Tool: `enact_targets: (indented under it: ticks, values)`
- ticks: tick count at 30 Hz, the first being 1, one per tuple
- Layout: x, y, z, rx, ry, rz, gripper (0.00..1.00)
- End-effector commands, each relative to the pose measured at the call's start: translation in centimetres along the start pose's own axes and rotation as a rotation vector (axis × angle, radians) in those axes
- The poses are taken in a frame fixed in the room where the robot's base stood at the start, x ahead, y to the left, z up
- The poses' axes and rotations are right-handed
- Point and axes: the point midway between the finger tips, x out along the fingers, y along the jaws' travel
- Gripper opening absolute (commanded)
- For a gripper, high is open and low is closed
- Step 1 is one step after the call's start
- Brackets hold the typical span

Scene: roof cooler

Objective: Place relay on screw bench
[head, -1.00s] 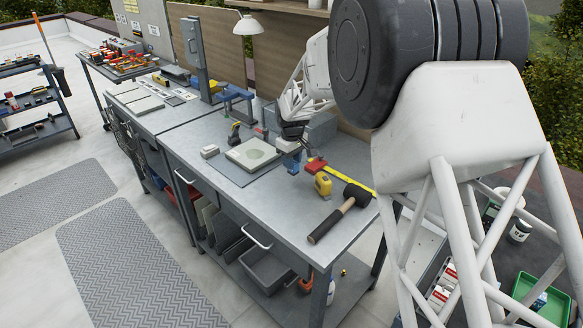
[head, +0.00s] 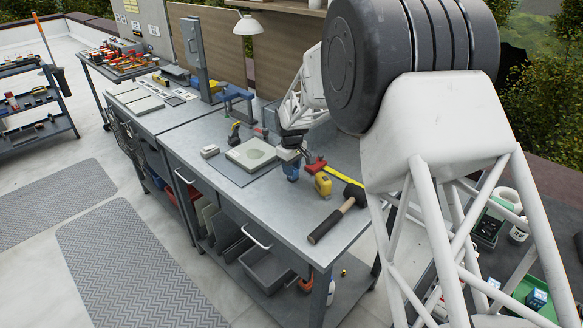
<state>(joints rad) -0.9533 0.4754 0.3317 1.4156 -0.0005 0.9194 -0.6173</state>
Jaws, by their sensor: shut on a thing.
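My gripper (head: 291,160) is over the middle of the grey metal workbench (head: 225,185), just right of the grey mat. It is small in the head view, and its fingers are hard to make out. It is shut on a small blue thing that looks like the relay (head: 292,173). The blue thing is at or just above the bench top; I cannot tell whether it touches. My forearm partly hides the bench behind the gripper.
A pale square block (head: 252,153) sits on the mat (head: 238,172) left of my gripper. A red tool (head: 316,164), yellow tape measure (head: 323,184) and black-headed mallet (head: 335,218) lie close on the right. A green tray (head: 518,290) holds another blue piece. The bench's front is clear.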

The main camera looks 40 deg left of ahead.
Motion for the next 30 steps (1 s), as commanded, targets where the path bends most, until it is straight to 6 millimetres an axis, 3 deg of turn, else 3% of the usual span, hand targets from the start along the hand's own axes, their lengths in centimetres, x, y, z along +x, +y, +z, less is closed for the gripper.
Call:
enact_targets:
  ticks: [12, 13, 18, 30]
  values:
    - [0.28, 0.00, 0.00, 0.000, 0.000, 0.000, 0.08]
    - [0.30, 0.00, 0.00, 0.000, 0.001, 0.000, 0.32]
    - [0.27, 0.00, 0.00, 0.000, 0.001, 0.000, 0.56]
    - [-0.08, 0.01, -0.01, 0.000, 0.001, 0.001, 0.56]
